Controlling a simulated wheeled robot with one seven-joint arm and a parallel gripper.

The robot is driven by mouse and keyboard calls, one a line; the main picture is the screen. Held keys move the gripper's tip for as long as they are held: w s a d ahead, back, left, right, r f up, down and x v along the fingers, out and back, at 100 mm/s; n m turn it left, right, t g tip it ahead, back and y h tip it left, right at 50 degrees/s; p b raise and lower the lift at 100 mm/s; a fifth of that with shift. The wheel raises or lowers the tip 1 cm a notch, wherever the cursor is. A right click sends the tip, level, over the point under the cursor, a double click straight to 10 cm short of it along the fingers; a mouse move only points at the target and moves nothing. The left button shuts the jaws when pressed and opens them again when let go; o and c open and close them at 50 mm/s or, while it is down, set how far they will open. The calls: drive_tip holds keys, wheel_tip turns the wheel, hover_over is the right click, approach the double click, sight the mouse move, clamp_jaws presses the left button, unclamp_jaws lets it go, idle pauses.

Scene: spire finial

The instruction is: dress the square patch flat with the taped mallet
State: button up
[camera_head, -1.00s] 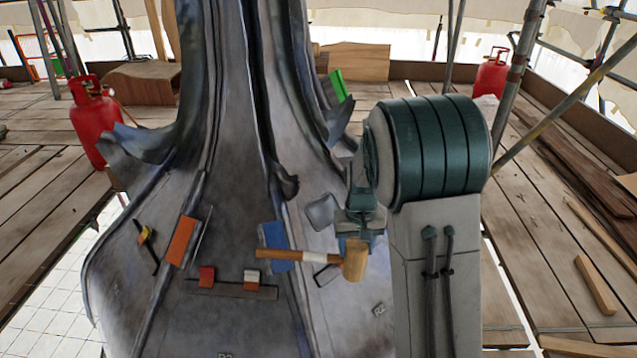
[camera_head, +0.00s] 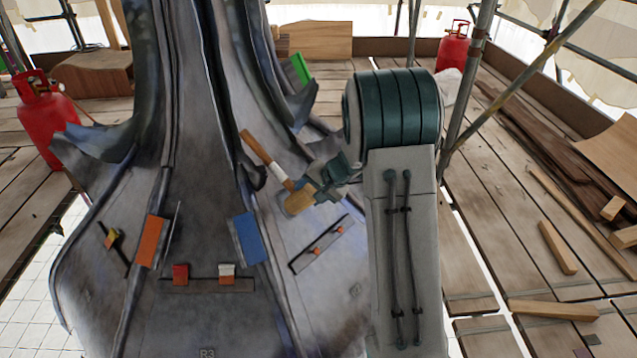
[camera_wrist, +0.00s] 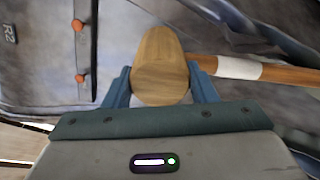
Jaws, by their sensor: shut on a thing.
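The taped mallet has a wooden head (camera_head: 298,201) and a handle (camera_head: 258,147) with a white tape band (camera_head: 279,176). My gripper (camera_head: 312,190) is shut on the mallet at its head. In the wrist view the head (camera_wrist: 160,68) sits between my blue fingers, and the taped handle (camera_wrist: 238,68) runs off to the right. In the head view the handle points up and left over the grey metal spire skirt (camera_head: 210,215). The square patch is not visible now; the mallet head and gripper cover that area. I cannot tell whether the head touches the metal.
An empty rail with orange clips (camera_head: 322,245) lies just below the mallet. A blue block (camera_head: 248,239), an orange block (camera_head: 151,241) and a lower rail (camera_head: 205,286) sit on the skirt. A curled metal lip (camera_head: 257,178) is near the handle. Red gas cylinders (camera_head: 45,118) stand behind.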

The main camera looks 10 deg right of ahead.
drive_tip(key=shift+w+d+r+m+t, duration=0.2)
drive_tip(key=shift+w+d+m+t, duration=0.15)
drive_tip(key=shift+w+d+t, duration=0.15)
drive_tip(key=shift+w+d+r+m+t, duration=0.15)
drive_tip(key=shift+w+d+m+t, duration=0.2)
drive_tip(key=shift+d, duration=0.2)
drive_tip(key=shift+d+b+x, duration=0.2)
drive_tip(key=shift+b+x, duration=0.3)
drive_tip(key=shift+x, duration=2.05)
drive_tip(key=shift+w+r, duration=0.15)
drive_tip(key=b+x, duration=0.3)
drive_tip(key=x, duration=0.1)
drive_tip(key=shift+w+a+f, duration=0.1)
drive_tip(key=shift+w+f, duration=0.05)
drive_tip(key=shift+f, duration=0.25)
drive_tip(key=shift+r, duration=0.3)
drive_tip(key=shift+c, duration=0.4)
